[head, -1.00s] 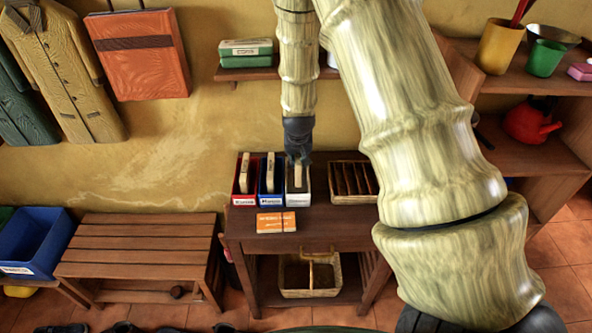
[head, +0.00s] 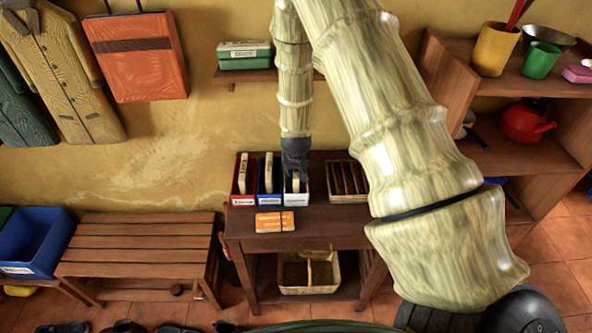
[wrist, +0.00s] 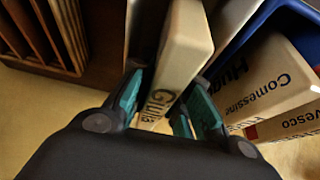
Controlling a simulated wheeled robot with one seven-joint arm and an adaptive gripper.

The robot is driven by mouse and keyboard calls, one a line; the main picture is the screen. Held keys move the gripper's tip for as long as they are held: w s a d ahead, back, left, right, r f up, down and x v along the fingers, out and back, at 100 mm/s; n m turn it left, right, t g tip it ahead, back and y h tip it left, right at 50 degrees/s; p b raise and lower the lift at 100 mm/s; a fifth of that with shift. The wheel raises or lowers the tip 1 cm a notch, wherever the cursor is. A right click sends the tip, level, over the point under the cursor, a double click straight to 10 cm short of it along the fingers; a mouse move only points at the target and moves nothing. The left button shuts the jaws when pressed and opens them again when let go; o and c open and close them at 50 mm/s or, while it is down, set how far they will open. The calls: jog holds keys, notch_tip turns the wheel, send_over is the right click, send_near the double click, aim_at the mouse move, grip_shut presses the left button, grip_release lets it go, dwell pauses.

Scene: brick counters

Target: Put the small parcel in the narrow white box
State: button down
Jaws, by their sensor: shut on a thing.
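The small parcel (head: 296,185) is a pale, narrow upright block. In the wrist view the parcel (wrist: 181,55) shows dark lettering like "Giulia" on its edge. My gripper (head: 295,168) is above the narrow white box and shut on the parcel, with teal finger pads (wrist: 160,112) on both sides of it. The narrow white box (head: 296,202) stands on the dark table, right of the blue box. The parcel's lower part is inside the white box, between its walls. The box floor is hidden, so I cannot tell whether the parcel touches it.
A blue box (head: 269,201) and a red box (head: 243,201), each holding a pale parcel, stand left of the white box. A slotted wooden rack (head: 347,198) is at its right. An orange card (head: 274,222) lies in front on the table (head: 325,230).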

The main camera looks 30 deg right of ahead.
jog(key=shift+f, duration=0.1)
jog(key=shift+w+f, duration=0.1)
jog(key=shift+f, duration=0.05)
jog(key=c, duration=1.6)
grip_release()
jog(key=shift+r, duration=0.25)
jog(key=shift+b+v, duration=1.55)
jog(key=shift+v, duration=4.4)
jog(key=shift+d, duration=0.1)
